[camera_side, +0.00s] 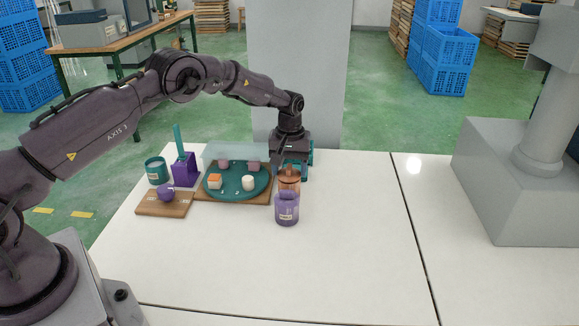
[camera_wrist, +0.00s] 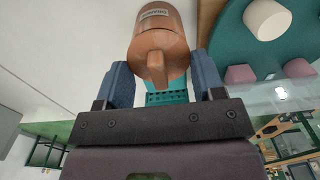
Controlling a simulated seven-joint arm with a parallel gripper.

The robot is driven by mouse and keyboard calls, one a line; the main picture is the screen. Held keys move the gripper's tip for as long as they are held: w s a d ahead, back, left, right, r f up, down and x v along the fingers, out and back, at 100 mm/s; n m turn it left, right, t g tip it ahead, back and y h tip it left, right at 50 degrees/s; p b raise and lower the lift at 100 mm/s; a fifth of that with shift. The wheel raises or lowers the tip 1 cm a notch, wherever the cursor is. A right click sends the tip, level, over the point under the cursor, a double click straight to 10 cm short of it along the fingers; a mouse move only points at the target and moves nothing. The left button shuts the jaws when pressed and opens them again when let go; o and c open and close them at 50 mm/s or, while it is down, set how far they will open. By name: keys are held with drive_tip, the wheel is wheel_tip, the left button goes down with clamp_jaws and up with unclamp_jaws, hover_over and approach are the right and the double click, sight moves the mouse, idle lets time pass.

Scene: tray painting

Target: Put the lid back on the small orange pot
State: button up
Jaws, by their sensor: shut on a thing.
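The small orange pot (camera_side: 289,183) stands upright on the white table, partly hidden behind a purple jar in the side view. In the wrist view the labelled orange pot (camera_wrist: 158,20) is at the top centre. Its orange lid (camera_wrist: 150,62), with a fin-shaped knob, is at the pot's top, in line with it. My gripper (camera_wrist: 160,68) has one blue finger on each side of the lid and is shut on it. In the side view my gripper (camera_side: 289,162) points down over the pot. I cannot tell whether the lid is fully seated.
The purple jar (camera_side: 287,210) stands just in front of the pot. A wooden board with a round teal tray (camera_side: 236,193) lies to the left, holding small blocks. A purple holder (camera_side: 185,172) and a teal cup (camera_side: 156,171) stand further left.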

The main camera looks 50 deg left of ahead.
idle(0.4)
drive_tip(key=o, duration=1.1)
drive_tip(key=shift+r, duration=3.5)
clamp_jaws()
drive_tip(key=shift+f, duration=0.25)
